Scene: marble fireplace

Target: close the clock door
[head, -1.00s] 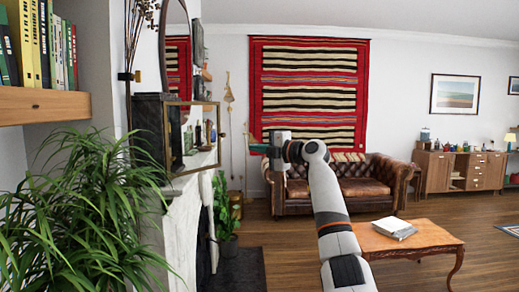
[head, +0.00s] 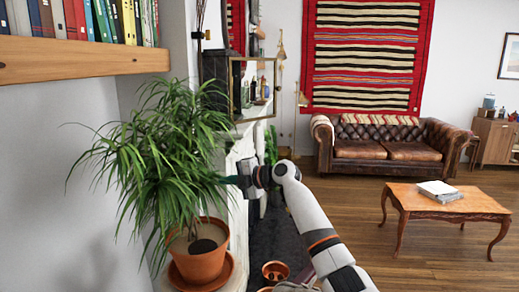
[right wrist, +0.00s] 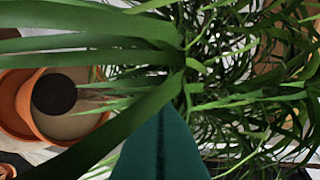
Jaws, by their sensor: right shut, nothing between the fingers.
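The clock (head: 215,78) is a dark case on the mantel in the head view. Its door (head: 275,88), a glass pane in a thin brass frame, stands swung open to the right of the case. My right gripper (head: 232,181) is shut and empty. It is below and slightly left of the open door, apart from it, with its green fingertips at the right edge of the plant's leaves. The right wrist view shows the shut green fingertips (right wrist: 162,150) among long leaves; neither clock nor door shows there. My left gripper is out of view.
The leafy plant (head: 160,140) in a terracotta pot (head: 200,262) stands left of my right gripper. A wooden shelf (head: 80,60) with books is above it. The white mantel is behind. A coffee table (head: 440,203) and leather sofa stand to the right, with open floor between.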

